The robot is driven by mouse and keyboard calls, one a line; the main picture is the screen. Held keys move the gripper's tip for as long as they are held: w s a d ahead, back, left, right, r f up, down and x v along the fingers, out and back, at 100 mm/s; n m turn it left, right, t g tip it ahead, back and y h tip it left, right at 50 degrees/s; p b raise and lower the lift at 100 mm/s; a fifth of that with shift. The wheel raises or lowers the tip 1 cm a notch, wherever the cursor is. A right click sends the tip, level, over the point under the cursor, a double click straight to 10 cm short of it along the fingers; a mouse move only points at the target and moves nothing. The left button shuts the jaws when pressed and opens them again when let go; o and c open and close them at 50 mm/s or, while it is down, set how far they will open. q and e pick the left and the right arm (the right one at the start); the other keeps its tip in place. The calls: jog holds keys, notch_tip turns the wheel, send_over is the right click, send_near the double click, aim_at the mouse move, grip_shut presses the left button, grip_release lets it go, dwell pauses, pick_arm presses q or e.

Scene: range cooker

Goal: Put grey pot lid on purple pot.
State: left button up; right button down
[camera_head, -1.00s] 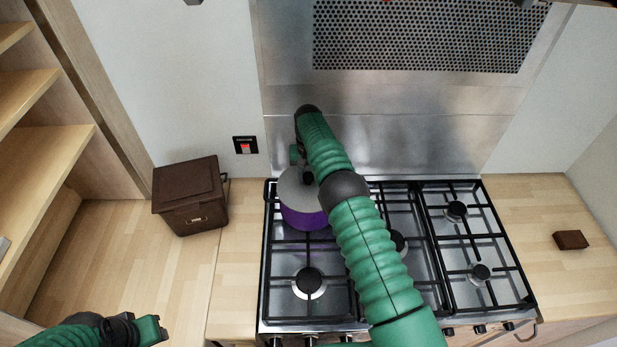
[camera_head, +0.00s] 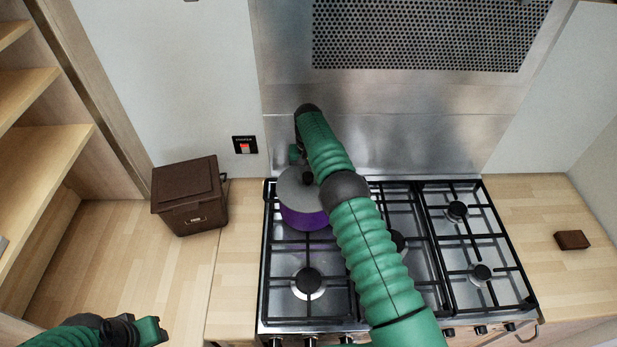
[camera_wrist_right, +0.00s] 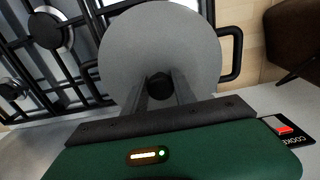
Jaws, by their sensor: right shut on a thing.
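The purple pot (camera_head: 304,218) stands on the back left burner of the cooker. The grey pot lid (camera_head: 292,190) lies over the top of the pot, and the purple side shows below it. My right gripper (camera_head: 303,172) is at the lid, partly hidden by my own arm. In the right wrist view its fingers (camera_wrist_right: 160,92) are shut on the dark knob of the grey lid (camera_wrist_right: 160,45). I cannot tell if the lid rests fully on the rim. My left gripper (camera_head: 150,331) is at the bottom left over the counter, empty; its jaw gap is unclear.
The cooker (camera_head: 310,318) has black grates and several burners. A brown box (camera_head: 190,200) stands on the counter to the left. A small brown block (camera_head: 572,240) lies on the right counter. A steel backsplash (camera_head: 390,130) rises close behind the pot. Wooden shelves (camera_head: 40,150) are at far left.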

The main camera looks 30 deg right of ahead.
pick_arm(q)
jog(key=shift+f, duration=0.1)
pick_arm(e)
jog(key=shift+s+a+f, duration=0.2)
jog(key=shift+s+f, duration=0.2)
jog(key=shift+f, duration=0.2)
jog(key=c, duration=1.1)
grip_release()
jog(key=shift+o, duration=0.9)
jog(key=shift+w, duration=0.1)
jog(key=shift+w+a, duration=0.15)
jog(key=shift+a, duration=0.05)
pick_arm(q)
jog(key=shift+w, duration=0.15)
pick_arm(e)
jog(key=shift+d+r, duration=0.1)
jog(key=shift+d, duration=0.35)
pick_arm(q)
jog(key=shift+w+a, duration=0.1)
pick_arm(e)
jog(key=shift+w+a, duration=0.1)
jog(key=shift+a, duration=0.05)
